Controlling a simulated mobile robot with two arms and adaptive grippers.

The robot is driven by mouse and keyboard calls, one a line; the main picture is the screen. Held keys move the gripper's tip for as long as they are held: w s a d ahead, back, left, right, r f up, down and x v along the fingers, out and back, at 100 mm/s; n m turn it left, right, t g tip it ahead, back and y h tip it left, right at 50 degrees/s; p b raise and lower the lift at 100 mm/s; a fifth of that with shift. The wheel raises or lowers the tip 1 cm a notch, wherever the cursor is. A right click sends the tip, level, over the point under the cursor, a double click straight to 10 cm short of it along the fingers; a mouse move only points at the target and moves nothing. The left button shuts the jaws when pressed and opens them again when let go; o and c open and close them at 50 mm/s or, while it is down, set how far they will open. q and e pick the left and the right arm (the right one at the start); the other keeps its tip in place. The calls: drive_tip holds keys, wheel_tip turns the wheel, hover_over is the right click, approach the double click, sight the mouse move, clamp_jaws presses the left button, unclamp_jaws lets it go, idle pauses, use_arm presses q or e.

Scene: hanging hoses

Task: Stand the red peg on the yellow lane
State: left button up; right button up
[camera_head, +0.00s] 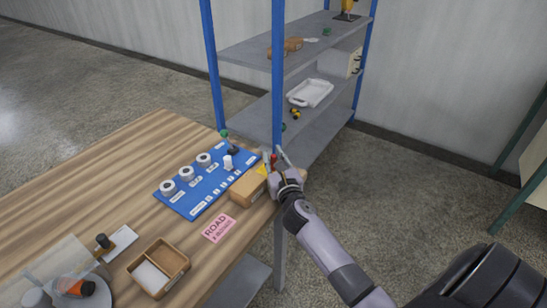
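My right gripper (275,158) is at the far right corner of the wooden table, with its fingers spread apart. A small red piece (274,159), possibly the red peg, shows between the fingers; gaps seem to remain beside it, and its lower part is hidden. A small yellow patch (262,169) shows just left of the gripper, beside the blue board; I cannot tell whether it is the yellow lane. The blue board (187,205) carries several white rings (186,173), a white cylinder (228,162) and rows of white labels. My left gripper is out of view.
A cardboard-brown box (247,190) stands close beside the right gripper. A blue-posted shelf rack (278,75) rises just behind the gripper.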

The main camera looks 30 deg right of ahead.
drive_tip(key=shift+r, duration=0.1)
drive_tip(key=shift+s, duration=0.1)
drive_tip(key=v, duration=1.1)
drive_tip(key=shift+s, duration=0.35)
drive_tip(key=shift+a+r, duration=0.1)
drive_tip(key=shift+a, duration=0.05)
